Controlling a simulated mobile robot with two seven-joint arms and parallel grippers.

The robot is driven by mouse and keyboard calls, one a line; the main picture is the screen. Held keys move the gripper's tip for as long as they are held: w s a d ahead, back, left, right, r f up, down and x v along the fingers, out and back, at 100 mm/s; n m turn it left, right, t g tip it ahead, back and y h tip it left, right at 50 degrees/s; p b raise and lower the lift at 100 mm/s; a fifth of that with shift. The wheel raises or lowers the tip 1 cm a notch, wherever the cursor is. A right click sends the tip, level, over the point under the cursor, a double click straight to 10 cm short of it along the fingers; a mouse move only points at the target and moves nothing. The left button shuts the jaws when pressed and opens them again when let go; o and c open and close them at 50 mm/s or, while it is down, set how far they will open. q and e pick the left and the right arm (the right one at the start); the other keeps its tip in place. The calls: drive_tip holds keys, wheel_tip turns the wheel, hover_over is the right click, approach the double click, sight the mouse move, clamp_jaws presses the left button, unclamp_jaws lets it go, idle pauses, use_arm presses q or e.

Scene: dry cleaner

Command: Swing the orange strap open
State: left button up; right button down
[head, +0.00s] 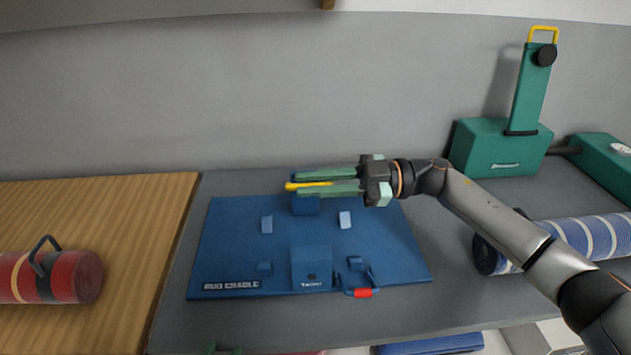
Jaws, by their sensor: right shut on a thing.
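A blue rug cradle board (225,225) lies on the grey counter, with several small blue blocks on it. My right gripper (325,183) reaches in from the right above the far edge of the board. Its green fingers are shut on a yellow-orange piece (291,186), which looks like the orange strap; its end sticks out left past the fingertips. A blue block (305,206) sits just below the fingers and is partly covered by them. Most of the strap, and how it joins the board, is hidden. My left gripper is not in view.
A red roll (70,278) with a dark handle lies on the wooden surface at left. A blue-and-white roll (595,236) lies at right, near my arm. A green machine (497,150) stands at back right. A red-ended clip (362,293) is at the board's front.

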drive_tip(key=shift+w+r, duration=0.15)
drive_tip(key=shift+r, duration=0.05)
idle(0.4)
drive_tip(key=c, duration=0.9)
unclamp_jaws()
drive_tip(key=d+b, duration=0.1)
drive_tip(key=d, duration=1.1)
drive_tip(key=shift+d, duration=0.3)
drive_tip(key=shift+f, duration=0.1)
